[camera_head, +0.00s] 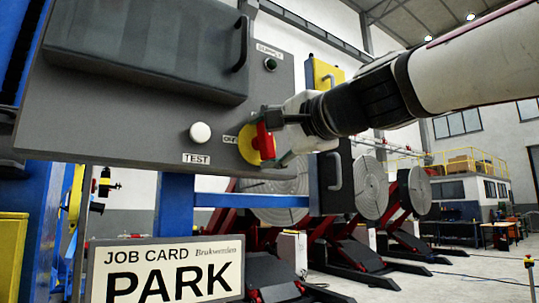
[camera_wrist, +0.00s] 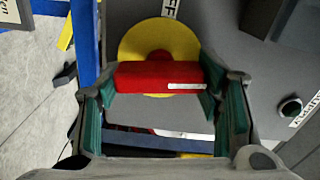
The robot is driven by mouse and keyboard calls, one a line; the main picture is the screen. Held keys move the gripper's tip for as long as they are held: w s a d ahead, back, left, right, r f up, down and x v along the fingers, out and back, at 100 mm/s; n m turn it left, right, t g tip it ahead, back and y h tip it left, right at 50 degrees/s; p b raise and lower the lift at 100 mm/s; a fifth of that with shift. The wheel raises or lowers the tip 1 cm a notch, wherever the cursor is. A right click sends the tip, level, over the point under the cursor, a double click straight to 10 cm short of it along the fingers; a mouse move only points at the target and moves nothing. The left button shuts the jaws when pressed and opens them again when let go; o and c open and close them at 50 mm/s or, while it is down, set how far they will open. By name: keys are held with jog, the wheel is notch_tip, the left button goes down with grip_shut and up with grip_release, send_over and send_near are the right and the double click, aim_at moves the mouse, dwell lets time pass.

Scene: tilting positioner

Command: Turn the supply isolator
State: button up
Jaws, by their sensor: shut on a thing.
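The supply isolator is a yellow disc (camera_head: 247,146) with a red handle (camera_head: 266,141) on a grey panel. In the head view the handle stands nearly upright, with an OFF label (camera_head: 230,139) to the disc's left. In the wrist view the red handle (camera_wrist: 150,77) lies across the yellow disc (camera_wrist: 150,38), with a white strip near its right end. My gripper (camera_head: 279,137) reaches in from the right. In the wrist view, my gripper (camera_wrist: 157,82) has its green-padded fingers at the handle's two ends, shut on it. Part of the disc is hidden behind the handle.
A white TEST button (camera_head: 200,133) and a small dark round fitting (camera_head: 270,64) sit on the same panel (camera_head: 130,125). A dark box with a handle (camera_head: 150,45) juts out at upper left. A job card reading PARK (camera_head: 165,275) stands below. Blue frame posts (camera_head: 176,210) support the panel.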

jog(key=shift+m, duration=0.9)
jog(key=shift+f, duration=0.1)
jog(key=o, duration=1.2)
jog(key=shift+c, duration=0.2)
jog(key=v, duration=1.2)
jog(key=shift+w, duration=0.1)
